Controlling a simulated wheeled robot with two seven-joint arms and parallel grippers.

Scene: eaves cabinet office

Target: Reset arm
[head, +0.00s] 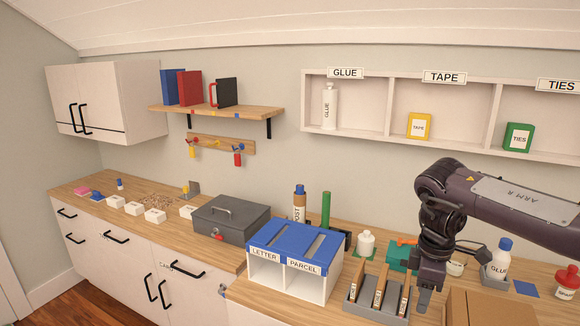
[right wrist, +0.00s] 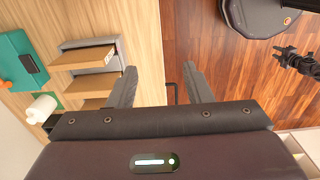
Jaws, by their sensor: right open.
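My right arm comes in from the right in the head view. My right gripper (head: 424,298) points down beside the grey rack of labelled wooden slots (head: 365,306), near the counter's front. In the right wrist view its two fingers (right wrist: 159,70) are apart, with nothing between them; counter edge and wooden floor show below. My left gripper is outside the head view. A dark jointed shape at the right edge of the right wrist view looks like my left gripper (right wrist: 294,60), too small to tell its jaws.
The letter and parcel box (head: 296,252) stands left of the rack. A cardboard box (head: 488,308) lies right of the gripper. A green bin (head: 400,254), glue bottle (head: 498,262) and red-capped bottle (head: 567,282) stand nearby. A grey cash box (head: 230,219) is farther left.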

